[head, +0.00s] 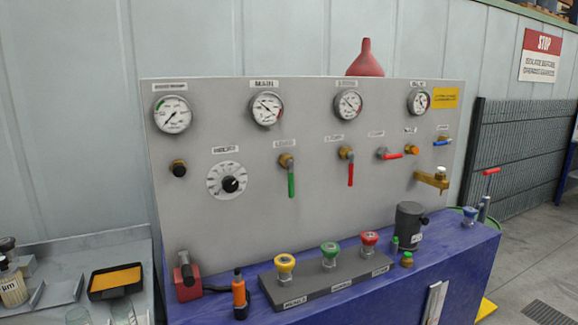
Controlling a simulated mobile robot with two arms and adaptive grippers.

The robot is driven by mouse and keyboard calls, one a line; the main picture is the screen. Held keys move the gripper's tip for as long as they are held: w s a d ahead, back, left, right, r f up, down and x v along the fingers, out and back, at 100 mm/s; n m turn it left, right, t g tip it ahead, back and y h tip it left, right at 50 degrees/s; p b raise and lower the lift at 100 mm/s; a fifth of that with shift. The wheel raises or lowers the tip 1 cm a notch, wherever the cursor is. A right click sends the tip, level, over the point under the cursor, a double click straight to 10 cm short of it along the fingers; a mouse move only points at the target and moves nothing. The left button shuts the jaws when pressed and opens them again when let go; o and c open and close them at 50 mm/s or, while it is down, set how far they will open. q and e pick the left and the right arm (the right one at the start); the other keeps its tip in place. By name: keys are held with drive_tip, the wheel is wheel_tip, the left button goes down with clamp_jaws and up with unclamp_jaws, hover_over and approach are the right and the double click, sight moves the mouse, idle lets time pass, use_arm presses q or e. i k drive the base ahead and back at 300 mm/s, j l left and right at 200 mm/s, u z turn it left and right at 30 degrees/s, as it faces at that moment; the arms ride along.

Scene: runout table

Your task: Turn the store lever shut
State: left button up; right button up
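A grey upright panel (220,125) carries several small levers with labels too small to read surely, so I cannot tell which is the store lever. A green lever (291,184) hangs straight down from a brass valve. A red lever (350,173) to its right also hangs down from a brass valve. Another red lever (393,156) lies about level, pointing right. A blue lever (442,143) at the far right of the panel also lies about level. Neither of my grippers is in view.
Gauges (267,108) and a dial (233,181) are on the panel. On the blue bench (380,292) stand yellow (285,262), green (330,248) and red (369,239) knobs, a dark cylinder (409,226) and an orange-bodied tool (239,292). A brass tap (432,180) juts out right.

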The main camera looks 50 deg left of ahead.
sight(350, 154)
drive_tip(key=u, duration=1.1)
